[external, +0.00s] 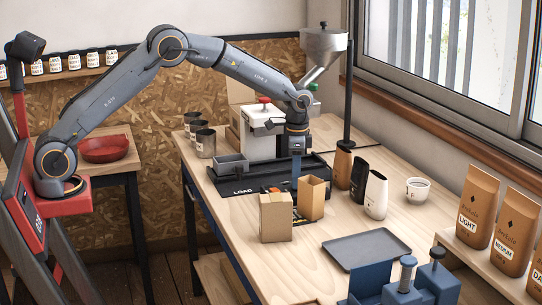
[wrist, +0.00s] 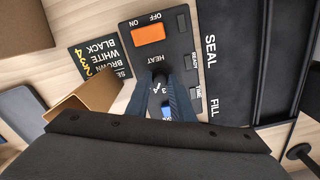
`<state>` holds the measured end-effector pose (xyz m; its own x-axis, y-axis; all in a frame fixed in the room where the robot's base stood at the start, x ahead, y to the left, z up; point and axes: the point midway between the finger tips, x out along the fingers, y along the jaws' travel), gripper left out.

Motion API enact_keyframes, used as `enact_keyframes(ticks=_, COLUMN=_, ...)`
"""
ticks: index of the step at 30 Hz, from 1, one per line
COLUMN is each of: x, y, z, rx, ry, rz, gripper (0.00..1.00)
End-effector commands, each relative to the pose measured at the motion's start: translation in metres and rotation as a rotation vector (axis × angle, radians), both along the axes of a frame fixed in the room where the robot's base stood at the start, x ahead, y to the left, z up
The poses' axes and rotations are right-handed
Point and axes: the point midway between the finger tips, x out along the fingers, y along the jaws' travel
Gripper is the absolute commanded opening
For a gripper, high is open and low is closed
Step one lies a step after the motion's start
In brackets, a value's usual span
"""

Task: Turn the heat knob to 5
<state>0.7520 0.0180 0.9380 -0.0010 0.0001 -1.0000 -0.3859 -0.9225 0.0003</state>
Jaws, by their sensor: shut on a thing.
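The heat knob sits on a black control panel (wrist: 178,58) under the white HEAT label (wrist: 156,59). My gripper (wrist: 163,82) points down at this spot, its two blue-grey fingers close together and shut on the knob. The fingers hide most of the knob, so its pointer cannot be read. A few small white scale marks, one like a 3 (wrist: 164,91), show between the fingers. In the external view my gripper (external: 295,184) is low at the front of the black machine base (external: 262,180), behind two cardboard boxes; the knob is hidden there.
An orange OFF/ON switch (wrist: 148,34) is beside the knob. A black card (wrist: 98,58) with coloured words lies beside the panel. An open cardboard box (external: 312,198) and a closed one (external: 275,217) stand close by. A grey tray (external: 366,249) lies at the front right.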

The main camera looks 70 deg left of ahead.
Motion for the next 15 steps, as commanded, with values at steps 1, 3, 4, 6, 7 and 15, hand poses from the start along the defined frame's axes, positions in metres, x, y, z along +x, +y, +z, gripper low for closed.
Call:
enact_keyframes(ticks=1, x=0.0015, y=0.0, z=0.0015, rx=0.0, ry=-0.004, rz=-0.043, gripper=0.0)
enact_keyframes(ticks=3, x=0.0015, y=0.0, z=0.0016, rx=0.0, ry=-0.004, rz=-0.106, gripper=0.0)
enact_keyframes(ticks=4, x=0.0015, y=0.0, z=0.0017, rx=0.0, ry=-0.004, rz=-0.132, gripper=0.0)
enact_keyframes(ticks=6, x=0.0016, y=0.0, z=0.0018, rx=0.0, ry=-0.005, rz=-0.19, gripper=0.0)
enact_keyframes(ticks=7, x=0.0016, y=0.0, z=0.0018, rx=0.001, ry=-0.006, rz=-0.213, gripper=0.0)
enact_keyframes(ticks=15, x=0.0017, y=-0.0001, z=0.002, rx=0.0, ry=-0.006, rz=-0.382, gripper=0.0)
